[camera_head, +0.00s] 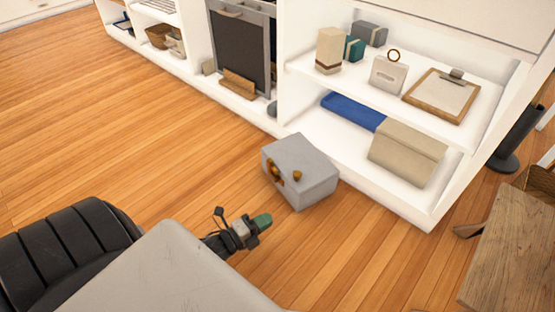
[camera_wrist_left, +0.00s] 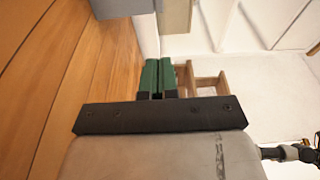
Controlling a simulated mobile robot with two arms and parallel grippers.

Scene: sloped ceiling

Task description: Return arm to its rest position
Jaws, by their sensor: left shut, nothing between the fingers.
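My left gripper (camera_head: 262,221) has green fingertips and reaches out past my grey body in the lower middle of the head view. Its two green fingers (camera_wrist_left: 158,76) lie side by side in the left wrist view, shut with nothing between them. In the head view the gripper is above the wood floor, in front of and apart from a grey box (camera_head: 308,175). My right gripper does not show.
The grey box, with small brown knobs, stands on the floor before a white shelf unit (camera_head: 290,112). The shelves hold a clipboard (camera_head: 442,95), a blue box (camera_head: 352,110) and a beige box (camera_head: 407,153). A wooden table (camera_head: 515,240) is at right. Floor at left is clear.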

